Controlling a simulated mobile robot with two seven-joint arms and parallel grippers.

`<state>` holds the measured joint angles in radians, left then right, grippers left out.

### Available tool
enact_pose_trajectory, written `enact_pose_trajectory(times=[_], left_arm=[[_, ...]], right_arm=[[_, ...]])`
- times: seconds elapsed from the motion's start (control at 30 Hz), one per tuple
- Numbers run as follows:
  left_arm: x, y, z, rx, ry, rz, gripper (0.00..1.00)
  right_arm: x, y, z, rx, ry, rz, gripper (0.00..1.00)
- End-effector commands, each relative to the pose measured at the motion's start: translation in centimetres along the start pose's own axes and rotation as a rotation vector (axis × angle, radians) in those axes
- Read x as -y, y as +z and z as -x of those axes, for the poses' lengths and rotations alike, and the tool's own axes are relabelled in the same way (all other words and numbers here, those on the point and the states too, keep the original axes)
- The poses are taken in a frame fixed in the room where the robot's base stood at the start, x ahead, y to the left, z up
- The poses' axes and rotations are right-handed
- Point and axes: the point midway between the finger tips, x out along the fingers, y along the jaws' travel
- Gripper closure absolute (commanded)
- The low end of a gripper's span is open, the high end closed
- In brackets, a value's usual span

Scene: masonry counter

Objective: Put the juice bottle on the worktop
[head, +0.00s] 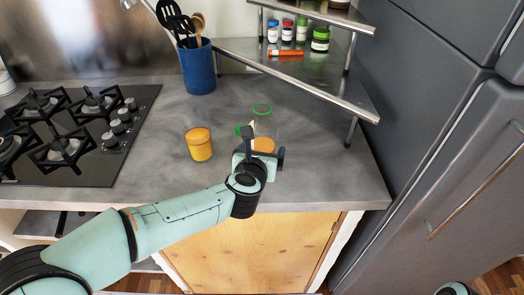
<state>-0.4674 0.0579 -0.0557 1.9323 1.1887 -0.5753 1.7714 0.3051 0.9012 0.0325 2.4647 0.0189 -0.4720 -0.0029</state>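A clear container with orange juice in its lower part (264,145), which looks like the juice bottle, is at the worktop's (330,170) front right area. A green ring (262,109) shows just above it and may be its neck. My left gripper (262,150) is right in front of it and hides much of it. Whether the fingers are closed on it, and whether its base touches the worktop, I cannot tell. My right gripper is out of view.
A small green item (240,129) shows behind the gripper. A black gas hob (75,135) is at left, a blue utensil pot (197,68) at the back, and a metal corner shelf (300,75) with jars at back right.

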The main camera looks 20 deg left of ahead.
Motion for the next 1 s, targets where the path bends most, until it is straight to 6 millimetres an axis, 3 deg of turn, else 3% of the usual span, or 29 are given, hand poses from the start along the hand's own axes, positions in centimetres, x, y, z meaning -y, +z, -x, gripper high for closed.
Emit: enact_pose_trajectory(times=[0.4, 0.8, 1.0], left_arm=[[0.0, 0.5, 0.3, 0.0, -0.001, 0.0, 0.03], [0.0, 0.5, 8.5, 0.002, -0.002, 0.0, 0.03], [0.0, 0.4, 11.3, 0.002, 0.0, 0.001, 0.03]], right_arm=[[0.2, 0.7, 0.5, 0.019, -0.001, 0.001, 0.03], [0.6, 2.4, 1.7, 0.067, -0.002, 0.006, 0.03], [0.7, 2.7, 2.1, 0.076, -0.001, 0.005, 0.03]])
